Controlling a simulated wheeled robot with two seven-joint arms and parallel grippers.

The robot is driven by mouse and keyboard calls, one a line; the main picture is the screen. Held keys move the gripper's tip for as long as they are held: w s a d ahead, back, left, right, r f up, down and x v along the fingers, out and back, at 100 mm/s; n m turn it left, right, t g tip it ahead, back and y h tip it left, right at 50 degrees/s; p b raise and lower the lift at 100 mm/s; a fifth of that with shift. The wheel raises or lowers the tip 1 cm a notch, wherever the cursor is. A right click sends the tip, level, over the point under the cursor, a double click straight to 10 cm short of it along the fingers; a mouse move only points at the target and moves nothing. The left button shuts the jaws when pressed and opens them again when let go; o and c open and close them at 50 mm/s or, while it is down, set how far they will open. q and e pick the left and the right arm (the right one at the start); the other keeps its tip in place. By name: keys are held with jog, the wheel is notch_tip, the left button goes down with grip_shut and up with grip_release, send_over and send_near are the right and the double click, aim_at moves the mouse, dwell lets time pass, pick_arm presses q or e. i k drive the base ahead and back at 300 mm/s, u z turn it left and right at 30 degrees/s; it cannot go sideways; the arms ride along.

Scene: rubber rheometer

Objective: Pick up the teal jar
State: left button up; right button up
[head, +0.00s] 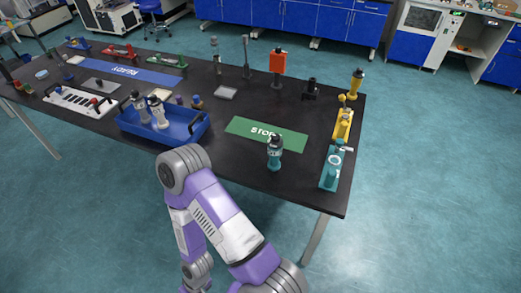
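The teal jar (274,155) stands upright on the black table near its front edge, at the right. It has a teal body with a grey band and a dark top, and its upper part overlaps the green STOP mat (240,126) in the picture. One of my purple and white arms rises from the bottom of the head view and bends back down in front of the table, left of the jar. Its gripper is out of the picture, and my other gripper does not show either. Nothing visible touches the jar.
A teal fixture (331,172) and a yellow fixture (343,124) stand at the table's right end, near a yellow jar (355,84). A blue tray (186,134) with grey and white jars is at the left. An orange-red object (278,62) stands behind the mat.

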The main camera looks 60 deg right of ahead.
aim_at(275, 151)
jog(key=i, duration=1.35)
jog(key=z, duration=1.75)
